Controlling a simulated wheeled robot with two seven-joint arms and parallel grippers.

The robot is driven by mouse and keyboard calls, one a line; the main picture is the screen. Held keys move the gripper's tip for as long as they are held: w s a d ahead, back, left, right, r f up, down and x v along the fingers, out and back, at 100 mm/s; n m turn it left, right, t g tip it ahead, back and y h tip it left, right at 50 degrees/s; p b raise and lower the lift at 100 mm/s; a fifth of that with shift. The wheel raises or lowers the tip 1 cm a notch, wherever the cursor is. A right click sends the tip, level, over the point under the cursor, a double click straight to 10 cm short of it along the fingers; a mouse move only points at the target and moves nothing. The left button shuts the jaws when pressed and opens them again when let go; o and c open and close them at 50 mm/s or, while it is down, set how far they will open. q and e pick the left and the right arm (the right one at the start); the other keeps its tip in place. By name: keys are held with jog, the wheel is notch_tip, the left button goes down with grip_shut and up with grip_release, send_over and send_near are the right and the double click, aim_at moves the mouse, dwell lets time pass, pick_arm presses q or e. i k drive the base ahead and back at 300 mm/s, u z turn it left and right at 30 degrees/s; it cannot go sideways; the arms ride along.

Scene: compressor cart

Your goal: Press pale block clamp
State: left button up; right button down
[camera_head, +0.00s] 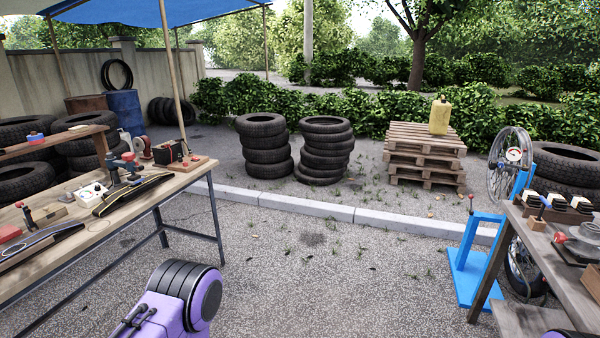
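A small pale wooden block (49,215) sits on the left workbench (118,222), near its left end. An upright red-tipped lever (28,216) stands right beside it; I cannot tell whether they are joined or whether the lever is up or pressed. Another red-knobbed clamp-like tool (113,168) stands farther back on the same bench, by a white box (91,192). A purple and black link of my own arm shows at the bottom of the view. Neither of my grippers is in view.
A right workbench (545,245) carries black and white pieces (568,206) and a red-knobbed tool. A blue wheel stand (478,255) is beside it. Tire stacks (264,150) and pallets (425,155) stand behind a kerb. The gravel between the benches is free.

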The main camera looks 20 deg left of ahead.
aim_at(20, 204)
jog(key=u, duration=0.25)
jog(key=i, duration=1.2)
jog(key=u, duration=1.25)
jog(key=i, duration=0.75)
jog(key=u, duration=1.45)
jog(key=i, duration=0.75)
jog(key=u, duration=0.4)
